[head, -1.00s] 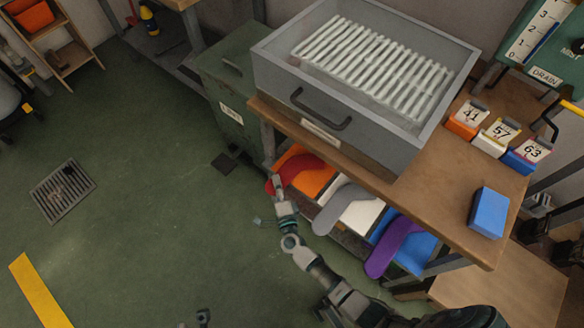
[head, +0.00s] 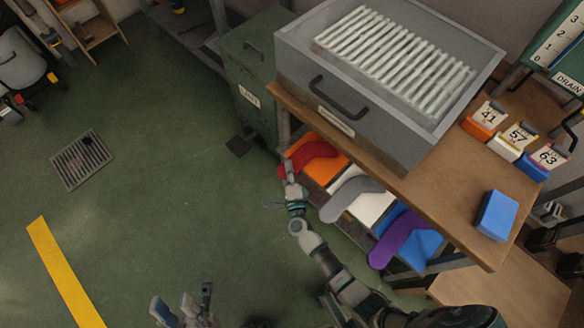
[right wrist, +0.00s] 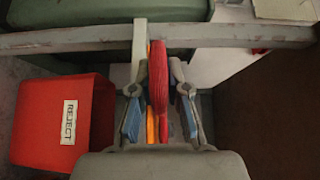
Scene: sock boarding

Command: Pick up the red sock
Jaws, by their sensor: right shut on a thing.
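The red sock (head: 311,152) lies on an orange bin on the shelf under the bench, its near end hanging over the front edge. My right gripper (head: 289,180) is at that hanging end. In the right wrist view the sock (right wrist: 158,78) runs upright between the two fingers of the right gripper (right wrist: 159,112), which is shut on it. A grey sock (head: 350,196) on a white bin and a purple sock (head: 398,240) on a blue bin lie to the right. My left gripper (head: 184,305) is at the bottom edge, fingers apart and empty.
A bench with a grey drawer-like tray (head: 345,118) stands above the bins. A blue block (head: 495,215) and numbered boxes (head: 520,137) sit on its top. A red REJECT bin (right wrist: 62,122) stands beside the right gripper. The green floor to the left is open.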

